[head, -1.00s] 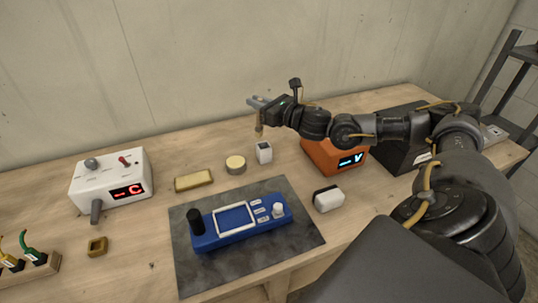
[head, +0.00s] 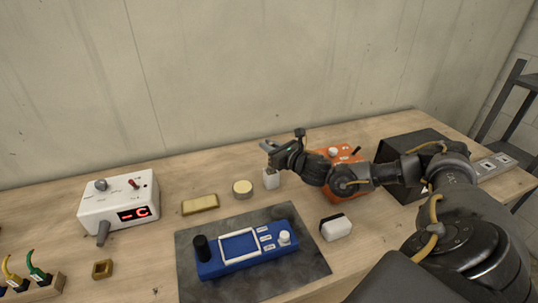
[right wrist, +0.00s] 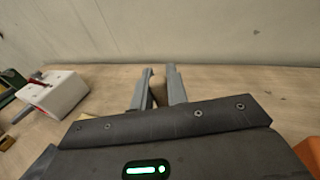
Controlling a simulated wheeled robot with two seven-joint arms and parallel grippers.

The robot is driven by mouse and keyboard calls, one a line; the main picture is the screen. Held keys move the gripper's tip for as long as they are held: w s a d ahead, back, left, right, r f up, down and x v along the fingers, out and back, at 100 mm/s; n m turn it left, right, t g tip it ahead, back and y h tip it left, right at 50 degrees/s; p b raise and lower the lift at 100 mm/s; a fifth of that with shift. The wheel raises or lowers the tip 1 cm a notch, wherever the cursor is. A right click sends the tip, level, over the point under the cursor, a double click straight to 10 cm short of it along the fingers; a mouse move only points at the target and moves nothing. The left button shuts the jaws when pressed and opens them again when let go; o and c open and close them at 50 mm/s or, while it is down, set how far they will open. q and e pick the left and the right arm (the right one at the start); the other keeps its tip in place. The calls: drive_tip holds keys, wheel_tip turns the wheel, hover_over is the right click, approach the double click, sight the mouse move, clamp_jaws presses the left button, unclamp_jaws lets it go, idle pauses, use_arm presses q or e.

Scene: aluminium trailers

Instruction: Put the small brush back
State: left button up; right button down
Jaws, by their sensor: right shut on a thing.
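My right gripper (head: 267,146) is shut on the small brush, above and just behind the small white holder (head: 271,181) on the table. The brush is almost wholly hidden now; a second ago it showed as a thin tan piece hanging down from the jaws. I cannot tell whether its lower end is inside the holder. In the right wrist view the two grey fingers (right wrist: 161,88) point away over the table, and the holder does not show. My left gripper is not in view.
A round tin (head: 243,188) and a brass-coloured block (head: 200,204) lie left of the holder. An orange device (head: 327,157) stands close behind my right forearm. A blue device (head: 246,248) lies on a dark mat (head: 300,272), with a white-and-black block (head: 336,227) beside it.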

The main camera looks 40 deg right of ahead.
wheel_tip(320, 180, down, 3)
drive_tip(key=shift+f+p, duration=0.15)
drive_tip(key=shift+p, duration=0.2)
drive_tip(key=shift+f, duration=0.1)
drive_tip(key=shift+f+b, duration=0.2)
drive_tip(key=shift+b, duration=0.1)
drive_tip(key=c, duration=1.4)
unclamp_jaws()
drive_tip(key=shift+r, duration=0.1)
